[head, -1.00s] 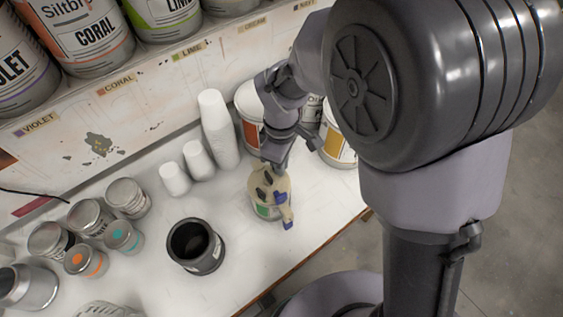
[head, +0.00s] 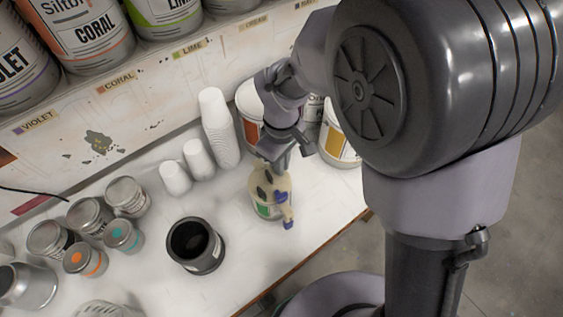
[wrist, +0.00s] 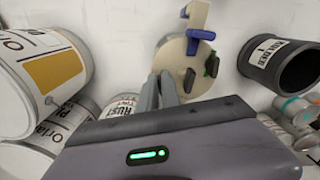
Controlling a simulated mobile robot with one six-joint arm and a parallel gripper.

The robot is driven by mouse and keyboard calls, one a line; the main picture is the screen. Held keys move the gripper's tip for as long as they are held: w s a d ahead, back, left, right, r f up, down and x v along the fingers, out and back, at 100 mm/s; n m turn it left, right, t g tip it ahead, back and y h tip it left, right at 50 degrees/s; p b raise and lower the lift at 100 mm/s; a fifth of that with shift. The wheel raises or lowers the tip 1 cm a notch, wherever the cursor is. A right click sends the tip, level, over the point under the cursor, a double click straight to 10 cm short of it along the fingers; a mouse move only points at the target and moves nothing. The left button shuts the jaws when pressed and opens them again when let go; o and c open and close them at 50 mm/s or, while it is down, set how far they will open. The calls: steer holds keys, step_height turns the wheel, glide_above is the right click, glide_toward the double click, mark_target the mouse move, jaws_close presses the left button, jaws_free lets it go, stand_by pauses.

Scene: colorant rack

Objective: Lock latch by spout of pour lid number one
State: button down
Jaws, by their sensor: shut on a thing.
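The can (head: 264,210) with a green label mark stands upright on the white bench and wears a cream pour lid (head: 269,180). In the wrist view the lid (wrist: 178,57) has a spout at the top with a blue part (wrist: 198,14) at its tip and a blue latch (wrist: 201,35) behind it. My gripper (wrist: 161,82) is at the lid's left edge, fingers close together, away from the blue latch. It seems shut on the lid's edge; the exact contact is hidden.
A black pot (head: 196,245) stands left of the can. White cup stacks (head: 219,130) and large pails (head: 337,141) stand behind. Several small tins (head: 121,236) fill the left. The bench's front edge is close to the can.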

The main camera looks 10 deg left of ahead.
steer(key=shift+m, duration=0.3)
stand_by(1.4)
steer(key=c, duration=1.5)
jaws_free()
steer(key=shift+c, duration=0.2)
step_height(320, 180, up, 17)
steer(key=p, duration=0.4)
steer(key=shift+r, duration=0.2)
